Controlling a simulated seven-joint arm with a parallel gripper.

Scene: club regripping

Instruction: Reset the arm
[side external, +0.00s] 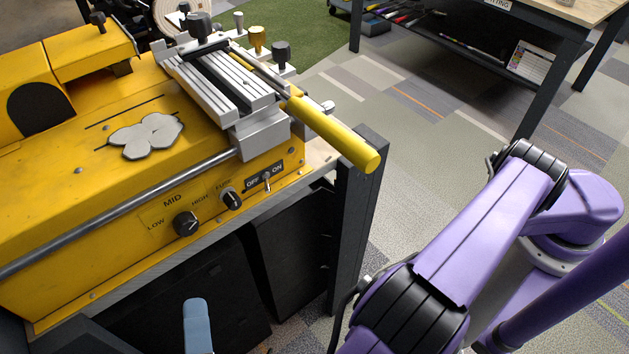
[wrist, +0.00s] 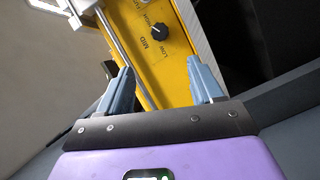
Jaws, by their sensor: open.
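My gripper (wrist: 163,80) is open in the wrist view, its two blue-grey fingers spread apart with nothing between them. The front panel of the yellow machine (wrist: 172,75) shows beyond and between the fingers, apart from them as far as I can tell. In the side external view, one blue-grey finger shows at the bottom, in front of the dark space below the yellow machine (side external: 60,205). The rest of my gripper is cut off by the lower edge there. My purple arm is bent at the right and bottom.
The machine carries a black speed knob (side external: 186,223), a smaller knob (side external: 231,199) and a toggle switch (side external: 267,180). A metal clamp (side external: 225,85) sits on top. A yellow-ended bar (side external: 335,133) juts out past a dark post (side external: 355,220). A workbench (side external: 480,40) stands behind open carpet.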

